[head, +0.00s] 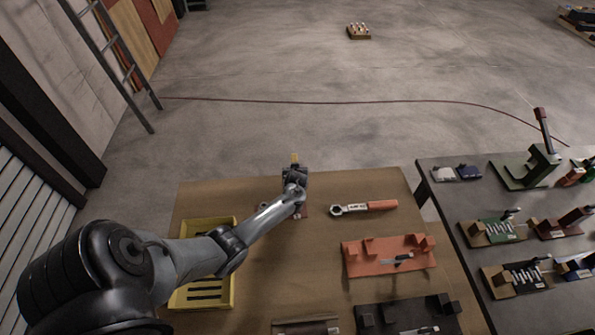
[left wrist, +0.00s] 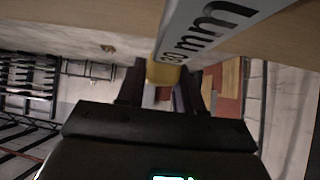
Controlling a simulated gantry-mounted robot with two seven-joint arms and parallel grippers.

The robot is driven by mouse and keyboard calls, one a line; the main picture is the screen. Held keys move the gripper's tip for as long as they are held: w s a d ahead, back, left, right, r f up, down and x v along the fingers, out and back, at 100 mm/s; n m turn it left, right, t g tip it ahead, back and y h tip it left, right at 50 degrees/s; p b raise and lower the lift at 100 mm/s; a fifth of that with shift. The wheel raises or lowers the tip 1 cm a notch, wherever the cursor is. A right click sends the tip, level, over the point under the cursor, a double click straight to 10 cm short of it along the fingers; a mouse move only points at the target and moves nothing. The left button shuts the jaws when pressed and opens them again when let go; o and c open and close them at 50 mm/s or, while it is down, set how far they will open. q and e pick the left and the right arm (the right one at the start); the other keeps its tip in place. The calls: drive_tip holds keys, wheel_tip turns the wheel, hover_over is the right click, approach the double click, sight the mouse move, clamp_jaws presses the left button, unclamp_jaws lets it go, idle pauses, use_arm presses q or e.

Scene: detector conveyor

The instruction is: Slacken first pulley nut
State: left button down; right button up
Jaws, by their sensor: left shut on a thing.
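My left gripper (head: 295,172) is over the far part of the brown table in the head view. In the left wrist view its dark fingers (left wrist: 163,85) are shut on a wrench (left wrist: 205,28) with a grey shank marked in mm and a yellow handle. In the head view only a small yellow end (head: 294,157) of that handle shows beyond the gripper; the arm hides most of the rest. A second wrench (head: 365,208) with an orange handle lies on the table to the right. I cannot make out a pulley nut. My right gripper is not in view.
A yellow tray (head: 232,290) with slots sits at the table's left. An orange holder (head: 385,258) and a black holder (head: 375,318) stand nearer. A dark table (head: 460,200) with clamps and spring fixtures is at the right. The floor beyond is mostly clear.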

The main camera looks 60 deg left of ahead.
use_arm(q)
drive_tip(key=shift+s+a, duration=0.15)
drive_tip(key=shift+s+n, duration=0.1)
drive_tip(key=shift+n, duration=0.2)
drive_tip(key=shift+s+a+n+g+y, duration=0.25)
drive_tip(key=shift+s+n+g+y, duration=0.05)
drive_tip(key=shift+s+n+g, duration=0.35)
drive_tip(key=shift+w+d+m, duration=0.1)
drive_tip(key=shift+w+m, duration=0.2)
drive_tip(key=shift+m, duration=0.05)
drive_tip(key=shift+r, duration=0.2)
idle(0.3)
drive_tip(key=shift+r+p, duration=1.15)
drive_tip(key=shift+p, duration=0.2)
drive_tip(key=shift+r+p, duration=1.55)
drive_tip(key=shift+r, duration=0.05)
